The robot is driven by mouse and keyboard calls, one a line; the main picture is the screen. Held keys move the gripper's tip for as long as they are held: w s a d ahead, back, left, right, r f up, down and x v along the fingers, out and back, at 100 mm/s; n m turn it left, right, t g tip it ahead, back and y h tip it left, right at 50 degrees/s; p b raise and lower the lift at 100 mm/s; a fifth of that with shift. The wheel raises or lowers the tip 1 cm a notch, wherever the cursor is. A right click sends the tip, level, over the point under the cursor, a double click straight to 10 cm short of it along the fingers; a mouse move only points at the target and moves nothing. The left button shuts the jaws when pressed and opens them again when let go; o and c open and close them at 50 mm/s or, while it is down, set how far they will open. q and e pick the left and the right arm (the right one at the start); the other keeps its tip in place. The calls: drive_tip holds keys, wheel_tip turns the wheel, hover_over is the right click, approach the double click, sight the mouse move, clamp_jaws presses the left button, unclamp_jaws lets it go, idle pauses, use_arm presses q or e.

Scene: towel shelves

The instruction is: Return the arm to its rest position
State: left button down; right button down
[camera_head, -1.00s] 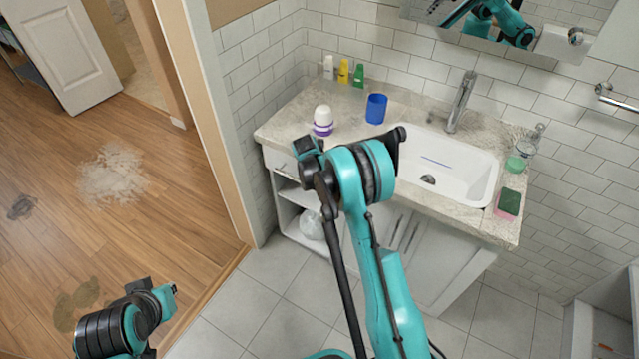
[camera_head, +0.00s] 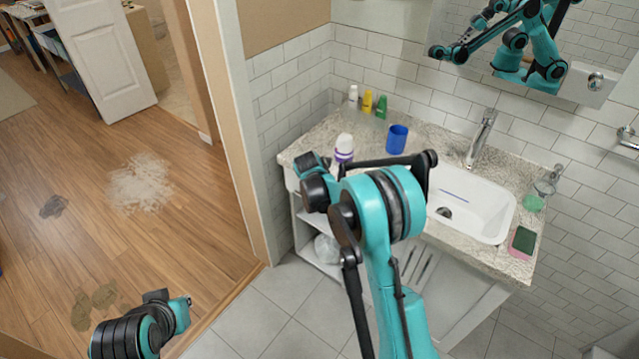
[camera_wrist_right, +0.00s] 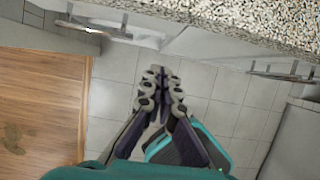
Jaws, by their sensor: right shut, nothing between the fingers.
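My right gripper (camera_wrist_right: 161,80) shows in the right wrist view. Its fingers are together and nothing is between them. It is over grey floor tiles, in front of the counter and apart from it. In the head view my teal right arm rises from the bottom centre, bent in front of the sink counter (camera_head: 452,238). Its gripper cannot be made out there. Part of my left arm shows at the lower left of the head view, over the wood floor. The left gripper is not in view.
The counter holds a blue cup (camera_head: 396,139), a white and purple bottle (camera_head: 344,149), several small bottles at the back, and a green and pink sponge (camera_head: 523,240). A door frame (camera_head: 230,130) stands left of it. Tiled floor (camera_head: 245,318) is clear in front.

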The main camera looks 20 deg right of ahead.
drive_tip(key=s+a+r+m+t+y, duration=0.2)
drive_tip(key=s+r+m, duration=1)
drive_tip(key=s+r, duration=0.3)
drive_tip(key=s+a+r+m+t, duration=0.1)
drive_tip(key=s+m, duration=0.5)
drive_tip(key=s, duration=0.2)
drive_tip(key=s+a+m+t+y, duration=0.1)
drive_tip(key=s+m, duration=0.6)
drive_tip(key=s, duration=0.1)
drive_tip(key=shift+s+a+r+m, duration=0.2)
drive_tip(key=shift+a+r+m, duration=0.1)
drive_tip(key=shift+a+r, duration=0.1)
